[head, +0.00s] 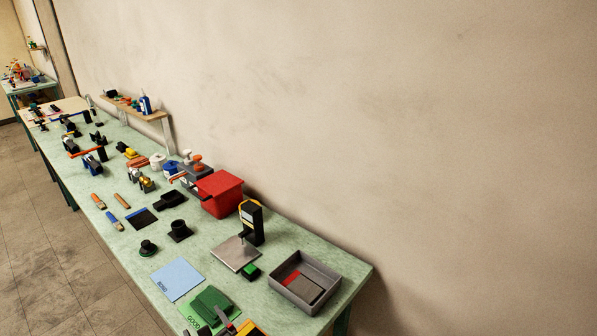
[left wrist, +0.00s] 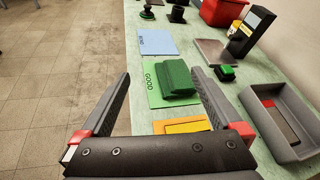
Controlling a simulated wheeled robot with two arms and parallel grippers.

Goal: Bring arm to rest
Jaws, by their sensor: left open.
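My left gripper (left wrist: 160,76) is open in the left wrist view, its two dark fingers spread wide with nothing between them touching either finger. A green block (left wrist: 177,78) lies on the green mat marked GOOD (left wrist: 153,88), beyond and between the fingers in that view. In the head view, a bit of my left gripper (head: 226,318) shows at the bottom edge, by the green block (head: 211,302), partly covering the mat. My right gripper is in neither view.
A blue mat (head: 178,279), a grey tray (head: 305,281) with a red and dark piece in it, a metal-plated stand (head: 236,254) and a red bin (head: 219,197) share the green bench (head: 338,256). A yellow-orange mat (left wrist: 182,126) lies near the gripper. Open floor (left wrist: 55,70) is at left.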

